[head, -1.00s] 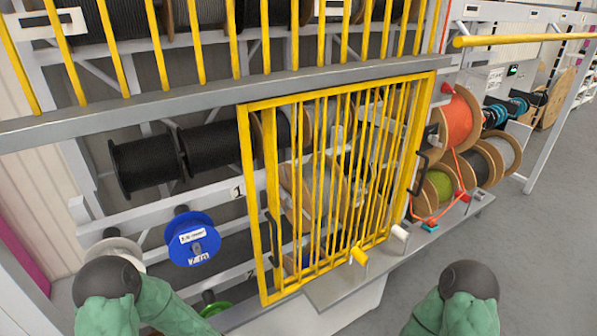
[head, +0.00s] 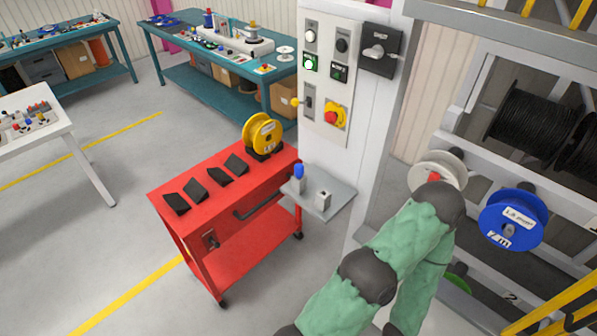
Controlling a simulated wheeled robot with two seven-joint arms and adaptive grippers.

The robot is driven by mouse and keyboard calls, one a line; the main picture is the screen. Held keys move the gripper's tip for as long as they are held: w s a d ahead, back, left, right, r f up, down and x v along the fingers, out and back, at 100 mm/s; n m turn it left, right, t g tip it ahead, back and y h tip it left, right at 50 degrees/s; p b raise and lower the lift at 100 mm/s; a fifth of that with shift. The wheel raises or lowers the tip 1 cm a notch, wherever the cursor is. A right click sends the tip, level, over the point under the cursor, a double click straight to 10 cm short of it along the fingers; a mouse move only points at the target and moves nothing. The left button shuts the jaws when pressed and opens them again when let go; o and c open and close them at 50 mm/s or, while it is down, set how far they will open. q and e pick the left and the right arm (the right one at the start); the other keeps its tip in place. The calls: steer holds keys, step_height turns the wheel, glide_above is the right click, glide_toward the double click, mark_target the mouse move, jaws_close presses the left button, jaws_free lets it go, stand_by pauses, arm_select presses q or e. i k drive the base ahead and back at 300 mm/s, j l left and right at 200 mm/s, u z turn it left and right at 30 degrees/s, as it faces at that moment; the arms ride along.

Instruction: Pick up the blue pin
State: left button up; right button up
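The blue pin (head: 299,171) stands upright on a small grey shelf (head: 335,206) fixed to the white control column, near the shelf's left back side. Its top is blue, and its lower part looks pale. A short whitish pin or block (head: 322,200) stands beside it to the right, apart from it. Green-sleeved arm links of mine with dark round joints reach up at the lower right, to the right of the shelf. Neither of my grippers can be seen.
A red cart (head: 235,200) with black holders and a yellow reel (head: 262,134) stands just left of the shelf. The control panel (head: 328,75) rises behind it. A blue reel (head: 512,220) and white reel (head: 438,172) hang at right. Open floor lies left of the cart.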

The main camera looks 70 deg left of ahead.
mark_target(300, 167)
steer(key=l+u, duration=0.15)
steer(key=u, duration=2.25)
steer(key=i+j, duration=0.1)
steer(key=j, duration=0.15)
steer(key=i+j+z, duration=0.1)
steer(key=j, duration=0.15)
